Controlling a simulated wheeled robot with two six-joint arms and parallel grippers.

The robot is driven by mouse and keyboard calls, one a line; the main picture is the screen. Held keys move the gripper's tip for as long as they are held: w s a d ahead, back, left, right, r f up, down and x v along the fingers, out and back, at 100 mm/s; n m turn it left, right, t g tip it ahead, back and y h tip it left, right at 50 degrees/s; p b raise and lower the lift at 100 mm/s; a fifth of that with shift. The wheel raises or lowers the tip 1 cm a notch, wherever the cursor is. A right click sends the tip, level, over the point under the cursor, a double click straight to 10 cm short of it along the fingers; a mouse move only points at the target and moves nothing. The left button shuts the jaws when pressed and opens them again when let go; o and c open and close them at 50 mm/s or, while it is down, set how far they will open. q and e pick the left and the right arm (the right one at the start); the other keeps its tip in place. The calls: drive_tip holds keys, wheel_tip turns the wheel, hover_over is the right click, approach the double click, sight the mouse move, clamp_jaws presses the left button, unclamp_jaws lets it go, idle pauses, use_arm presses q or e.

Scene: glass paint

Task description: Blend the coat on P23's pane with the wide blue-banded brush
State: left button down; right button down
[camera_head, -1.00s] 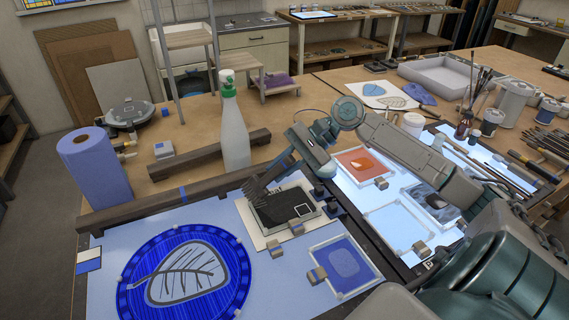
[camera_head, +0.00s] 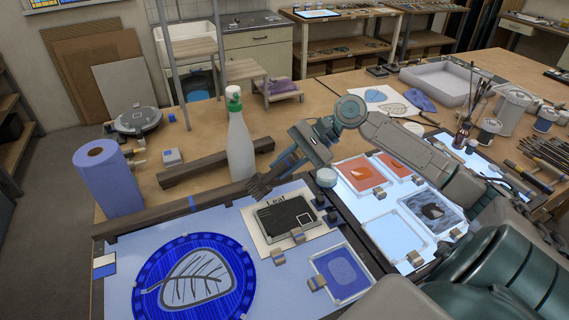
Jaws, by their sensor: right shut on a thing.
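My right gripper (camera_head: 303,149) is shut on a wide brush (camera_head: 262,185) with dark, splayed bristles and a blue band. The bristles point down and left, next to the wooden bar and the white bottle, at the far left corner of the white card. A dark pane (camera_head: 284,216) lies on that card, marked "Leaf", below and right of the bristles. A blue-coated pane (camera_head: 342,269) in a clear frame lies nearer. I cannot read a P23 label. My left gripper is not in view.
A white bottle with a green cap (camera_head: 239,145) stands close behind the brush. A blue round leaf panel (camera_head: 193,283) lies at the front left. A blue roll (camera_head: 108,178) stands at the left. Jars and tools crowd the right.

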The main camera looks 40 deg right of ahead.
drive_tip(key=shift+f, duration=0.1)
idle(0.3)
wheel_tip(320, 180, down, 4)
drive_tip(key=shift+r, duration=0.1)
idle(0.4)
drive_tip(key=shift+p, duration=0.65)
